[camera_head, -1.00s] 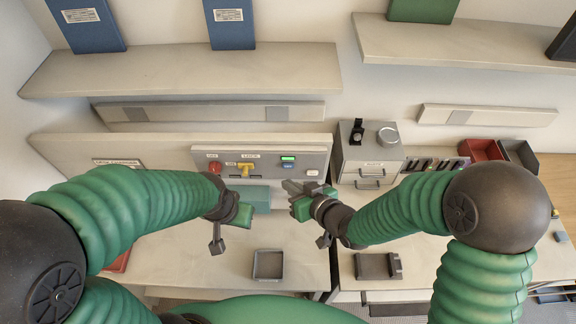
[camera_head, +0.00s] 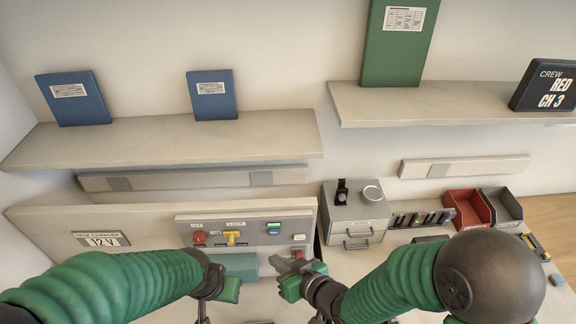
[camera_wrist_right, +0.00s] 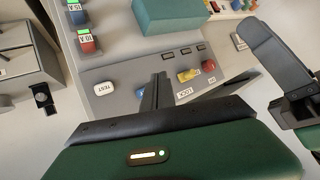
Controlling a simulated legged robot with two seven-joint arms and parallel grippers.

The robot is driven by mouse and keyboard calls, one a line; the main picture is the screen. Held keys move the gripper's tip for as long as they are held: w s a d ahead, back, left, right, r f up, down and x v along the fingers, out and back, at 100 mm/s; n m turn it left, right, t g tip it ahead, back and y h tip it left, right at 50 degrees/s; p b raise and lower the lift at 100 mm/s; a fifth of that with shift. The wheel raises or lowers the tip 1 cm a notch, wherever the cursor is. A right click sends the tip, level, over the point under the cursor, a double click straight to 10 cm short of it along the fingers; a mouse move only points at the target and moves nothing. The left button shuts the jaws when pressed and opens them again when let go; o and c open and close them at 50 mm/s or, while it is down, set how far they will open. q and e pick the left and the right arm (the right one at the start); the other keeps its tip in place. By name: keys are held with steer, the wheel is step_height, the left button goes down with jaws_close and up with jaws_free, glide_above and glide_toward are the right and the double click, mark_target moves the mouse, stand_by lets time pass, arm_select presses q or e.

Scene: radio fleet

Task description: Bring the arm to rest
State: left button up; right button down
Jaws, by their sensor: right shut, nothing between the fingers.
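My right gripper (camera_head: 282,264) is in front of the grey control panel (camera_head: 210,222), near its lower right part. Its fingers are together and empty. In the right wrist view the closed fingers (camera_wrist_right: 159,92) point at the panel, and a gap to it cannot be judged. My left gripper (camera_head: 228,290) hangs at the panel's lower left, with its fingertips mostly cut off by the picture's bottom edge. The panel carries a red knob (camera_head: 199,237), a yellow switch (camera_head: 231,238) and a white button (camera_wrist_right: 104,88). A teal block (camera_head: 236,266) is at the panel's lower front.
A grey drawer cabinet (camera_head: 354,220) stands right of the panel. Beyond it are a row of small devices (camera_head: 420,219), a red bin (camera_head: 468,209) and a dark bin (camera_head: 502,204). Shelves above hold blue binders (camera_head: 211,96), a green binder (camera_head: 398,45) and a crew sign (camera_head: 545,87).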

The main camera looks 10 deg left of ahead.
steer(key=s+d+f+m+g+h+b, duration=0.15)
steer(key=d+f+h+b, duration=0.25)
steer(key=d, duration=0.7)
steer(key=s+d+f+m+g+h+b, duration=0.1)
steer(key=d+f+m+h+b, duration=0.3)
steer(key=d, duration=0.7)
steer(key=s+d+f+m+g+h+b, duration=0.1)
steer(key=s+d+g, duration=0.2)
steer(key=s+d, duration=0.3)
steer(key=shift+s+f+m, duration=0.15)
steer(key=shift+s+m, duration=0.2)
steer(key=shift+s, duration=0.25)
steer(key=shift+s, duration=0.1)
steer(key=shift+d, duration=0.1)
